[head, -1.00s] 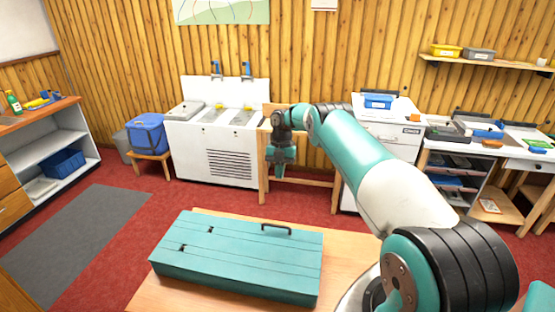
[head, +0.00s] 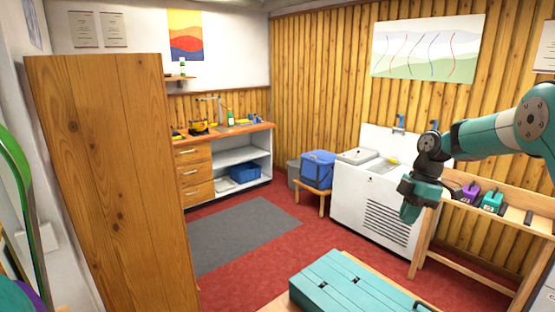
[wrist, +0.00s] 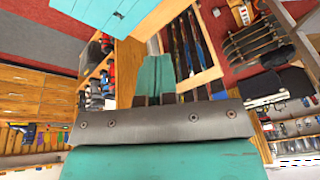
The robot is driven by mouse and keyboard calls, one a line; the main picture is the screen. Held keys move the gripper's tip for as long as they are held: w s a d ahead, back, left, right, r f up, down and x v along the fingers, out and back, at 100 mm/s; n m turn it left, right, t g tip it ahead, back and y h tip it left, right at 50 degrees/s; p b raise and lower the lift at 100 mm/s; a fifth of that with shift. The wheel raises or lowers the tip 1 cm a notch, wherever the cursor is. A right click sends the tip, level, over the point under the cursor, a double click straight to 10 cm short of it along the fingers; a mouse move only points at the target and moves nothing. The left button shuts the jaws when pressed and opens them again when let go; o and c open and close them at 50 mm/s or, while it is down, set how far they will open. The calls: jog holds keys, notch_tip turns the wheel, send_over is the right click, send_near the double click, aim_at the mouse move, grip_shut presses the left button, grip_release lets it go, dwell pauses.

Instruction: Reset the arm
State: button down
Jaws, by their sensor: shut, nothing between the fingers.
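My gripper (head: 411,212) hangs from my teal and white arm at the right of the head view, fingers pointing down. It is in the air, in front of the white sink unit (head: 377,200). In the wrist view the two teal fingers (wrist: 155,78) are together with nothing held between them. A teal box with a handle (head: 350,287) lies on the wooden table at the bottom of the head view, below the gripper and apart from it.
A tall wooden cabinet (head: 108,180) stands at the left. A blue cooler (head: 318,168) sits on a small stool. A low wooden rack (head: 470,206) with purple and teal items is right of the gripper. Grey mat (head: 240,233) and red floor are clear.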

jog(key=s+a+r+m+b, duration=0.3)
jog(key=s+a+m+b, duration=0.3)
jog(key=s+a, duration=1)
jog(key=s+a+f+m+b, duration=0.1)
jog(key=s+f+m+b, duration=0.1)
jog(key=s, duration=0.8)
jog(key=s+a+f+m+t+y+b, duration=0.1)
jog(key=s+f+m+b, duration=0.1)
jog(key=s, duration=0.8)
jog(key=shift+a+f+m, duration=0.2)
jog(key=shift+f+m, duration=0.25)
jog(key=shift+m, duration=0.55)
